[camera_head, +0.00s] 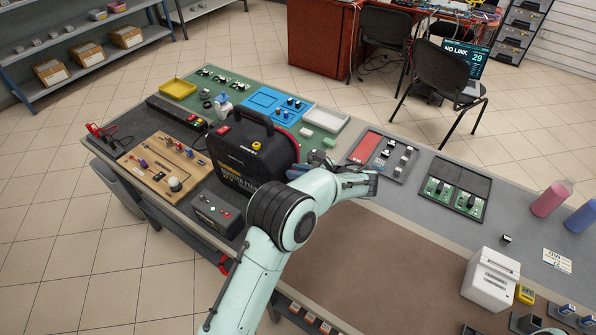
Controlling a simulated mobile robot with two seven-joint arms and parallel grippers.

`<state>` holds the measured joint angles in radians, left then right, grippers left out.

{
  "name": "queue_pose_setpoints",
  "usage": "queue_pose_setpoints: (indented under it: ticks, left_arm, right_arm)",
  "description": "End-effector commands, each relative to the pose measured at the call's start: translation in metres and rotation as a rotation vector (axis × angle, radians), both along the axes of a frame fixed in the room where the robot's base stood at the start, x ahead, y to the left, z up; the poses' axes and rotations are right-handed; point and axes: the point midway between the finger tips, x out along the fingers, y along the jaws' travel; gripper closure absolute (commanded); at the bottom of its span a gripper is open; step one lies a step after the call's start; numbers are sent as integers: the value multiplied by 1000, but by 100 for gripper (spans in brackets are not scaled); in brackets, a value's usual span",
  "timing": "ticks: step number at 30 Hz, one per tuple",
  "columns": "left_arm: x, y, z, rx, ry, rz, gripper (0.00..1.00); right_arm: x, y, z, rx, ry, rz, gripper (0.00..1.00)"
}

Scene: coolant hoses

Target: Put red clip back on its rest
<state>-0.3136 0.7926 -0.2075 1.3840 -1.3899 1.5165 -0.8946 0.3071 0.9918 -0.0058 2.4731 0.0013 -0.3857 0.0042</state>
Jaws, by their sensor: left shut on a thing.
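A black booster pack (240,160) with a carry handle stands upright on the bench. My left arm reaches in from below and crosses in front of the pack's right side. My left gripper (300,170) is at the right side of the pack, partly hidden behind my own forearm. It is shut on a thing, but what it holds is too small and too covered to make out. A red clip-like piece (99,131) lies at the bench's far left end, on the dark surface. The clip's rest cannot be made out. My right gripper is not in view.
A wooden board (158,183) with small tools lies left of the pack, a grey box (217,211) in front of it. Green and blue mats (262,96) with parts lie behind. A red-and-grey tray (366,147) lies right of my wrist. The brown mat (385,270) is mostly clear.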

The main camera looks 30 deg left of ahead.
Motion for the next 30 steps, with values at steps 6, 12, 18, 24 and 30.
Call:
queue_pose_setpoints:
  ticks: [6, 12, 18, 24, 30]
  left_arm:
    - [0, 0, 0, 0, 0, 0, 100]
    - [0, 0, -1, 0, 0, -1, 100]
    - [0, 0, -2, 0, 0, -1, 100]
    - [0, 0, -3, 0, 0, -1, 100]
    - [0, 0, -3, 0, 0, 0, 100]
  right_arm:
    - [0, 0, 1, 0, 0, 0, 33]
    - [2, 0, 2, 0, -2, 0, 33]
    - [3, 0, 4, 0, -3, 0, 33]
    - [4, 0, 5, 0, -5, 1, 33]
    - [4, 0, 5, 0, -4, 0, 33]
